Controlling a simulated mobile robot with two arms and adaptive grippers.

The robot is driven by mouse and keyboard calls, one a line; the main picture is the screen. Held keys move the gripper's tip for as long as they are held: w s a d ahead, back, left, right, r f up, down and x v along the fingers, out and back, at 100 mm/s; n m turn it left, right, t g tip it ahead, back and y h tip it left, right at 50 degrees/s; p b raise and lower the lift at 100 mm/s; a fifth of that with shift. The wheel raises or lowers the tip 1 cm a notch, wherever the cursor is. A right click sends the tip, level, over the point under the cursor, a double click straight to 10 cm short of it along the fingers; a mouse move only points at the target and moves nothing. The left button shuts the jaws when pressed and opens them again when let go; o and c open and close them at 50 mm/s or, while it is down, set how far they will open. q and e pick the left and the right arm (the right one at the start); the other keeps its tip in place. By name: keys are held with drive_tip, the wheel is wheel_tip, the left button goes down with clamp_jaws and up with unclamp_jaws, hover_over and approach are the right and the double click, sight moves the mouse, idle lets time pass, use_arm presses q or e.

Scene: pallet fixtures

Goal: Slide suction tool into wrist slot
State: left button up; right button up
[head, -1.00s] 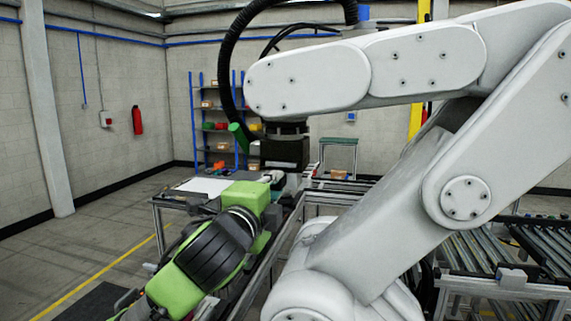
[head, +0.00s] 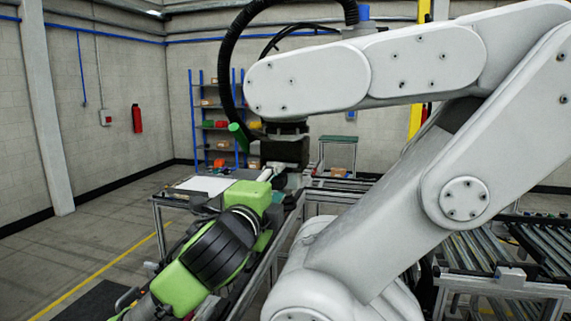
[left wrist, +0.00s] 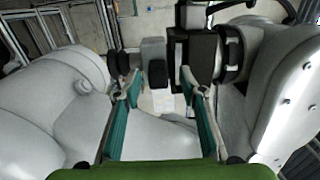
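A large white robot arm (head: 390,75) ends in a dark wrist block (head: 286,150), which hangs downward in the head view. In the left wrist view this dark wrist block (left wrist: 198,58) is just beyond and to the right of my fingers. My left gripper (head: 278,180), on a green and black arm, is close below the dark block. In the left wrist view its teal-padded fingers (left wrist: 160,85) stand wide apart with a gap between them. A grey block with a black face (left wrist: 154,62) shows beyond that gap; I cannot tell whether it is the suction tool. My right gripper is out of view.
A worktable with a pale top (head: 205,186) stands behind my left arm. The white arm's base (head: 310,285) is close on the right. Roller conveyors (head: 490,250) fill the right side. A blue rack (head: 213,120) stands far back. Open floor (head: 110,215) lies to the left.

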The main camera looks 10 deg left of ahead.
use_arm(q)
drive_tip(key=shift+f, duration=0.15)
drive_tip(key=s, duration=1.2)
drive_tip(key=shift+a, duration=0.2)
